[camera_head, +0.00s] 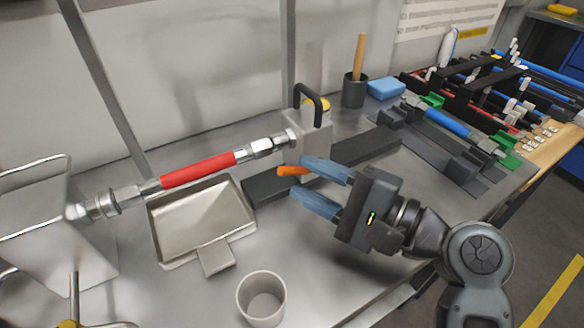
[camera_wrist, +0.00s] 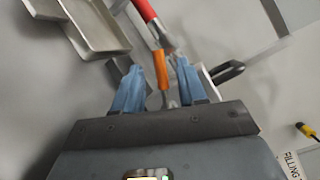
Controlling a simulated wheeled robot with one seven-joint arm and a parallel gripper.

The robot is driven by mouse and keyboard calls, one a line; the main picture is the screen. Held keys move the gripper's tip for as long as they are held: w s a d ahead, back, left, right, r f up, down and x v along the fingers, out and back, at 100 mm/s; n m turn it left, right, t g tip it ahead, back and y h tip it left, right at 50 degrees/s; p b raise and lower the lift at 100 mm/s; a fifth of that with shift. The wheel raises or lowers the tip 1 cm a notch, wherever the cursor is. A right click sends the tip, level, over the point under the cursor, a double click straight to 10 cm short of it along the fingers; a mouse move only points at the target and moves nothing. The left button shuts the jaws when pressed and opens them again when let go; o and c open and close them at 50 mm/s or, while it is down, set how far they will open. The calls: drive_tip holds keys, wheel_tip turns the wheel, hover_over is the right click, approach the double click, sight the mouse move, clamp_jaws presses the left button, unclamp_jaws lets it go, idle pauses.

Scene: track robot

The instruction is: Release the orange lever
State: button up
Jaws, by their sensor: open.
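The orange lever (camera_head: 292,170) sticks out to the left from the grey block (camera_head: 306,135) with a black handle. In the head view my gripper (camera_head: 304,187) is open, with its blue fingers pointing at the lever. The upper finger overlaps the lever's right part.
A hose with a red sleeve (camera_head: 198,170) runs from the block to a metal box (camera_head: 40,235) on the left. A metal tray (camera_head: 158,225) and a grey cup (camera_head: 262,300) stand on the bench. A rack of tools (camera_head: 480,90) is at the back right.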

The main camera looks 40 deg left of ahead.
sight(294, 173)
drive_tip(key=shift+s+a, duration=0.1)
drive_tip(key=shift+a, duration=2.05)
clamp_jaws()
